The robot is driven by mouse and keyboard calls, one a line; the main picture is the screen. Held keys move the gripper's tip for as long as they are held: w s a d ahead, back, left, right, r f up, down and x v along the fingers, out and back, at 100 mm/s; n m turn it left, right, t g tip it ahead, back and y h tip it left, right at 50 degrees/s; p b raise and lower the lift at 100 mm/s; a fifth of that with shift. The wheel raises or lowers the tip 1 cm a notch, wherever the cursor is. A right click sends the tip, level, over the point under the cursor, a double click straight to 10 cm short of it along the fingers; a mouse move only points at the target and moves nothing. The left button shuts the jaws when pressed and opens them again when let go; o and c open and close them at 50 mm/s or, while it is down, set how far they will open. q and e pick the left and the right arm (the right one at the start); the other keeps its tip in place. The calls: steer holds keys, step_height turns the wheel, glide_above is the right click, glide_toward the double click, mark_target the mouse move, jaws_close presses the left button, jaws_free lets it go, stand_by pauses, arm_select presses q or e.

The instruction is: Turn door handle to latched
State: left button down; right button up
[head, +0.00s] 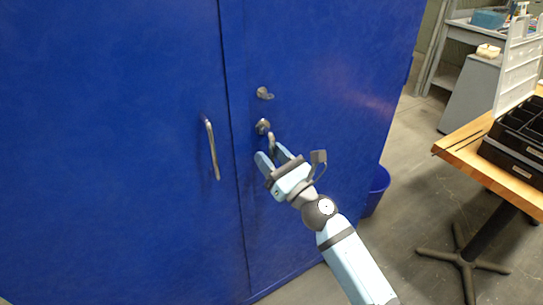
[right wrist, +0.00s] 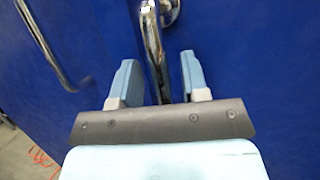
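A chrome door handle (head: 271,141) hangs from a round mount on the blue cabinet door (head: 330,60), pointing down. My right gripper (head: 268,153) is at the handle's lower end. In the right wrist view the handle (right wrist: 153,50) runs down between the two spread fingers of my right gripper (right wrist: 159,80). Gaps show on both sides of it, with the right finger nearer. The handle's lowest end is hidden behind the gripper's body in that view. My left gripper is not in view.
A small lock knob (head: 264,93) sits above the handle. A fixed vertical pull bar (head: 212,148) is on the left door. A blue bin (head: 377,188) stands beside the cabinet. A wooden table (head: 470,150) with black trays (head: 520,140) is at the right.

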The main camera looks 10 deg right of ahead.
steer(key=shift+s+d+f, duration=0.15)
steer(key=shift+s, duration=0.05)
arm_select(q)
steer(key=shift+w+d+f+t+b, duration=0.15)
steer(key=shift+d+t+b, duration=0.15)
steer(key=shift+b, duration=1.4)
arm_select(e)
steer(key=v, duration=1.3)
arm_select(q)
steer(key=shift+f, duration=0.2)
arm_select(e)
steer(key=shift+s, duration=0.15)
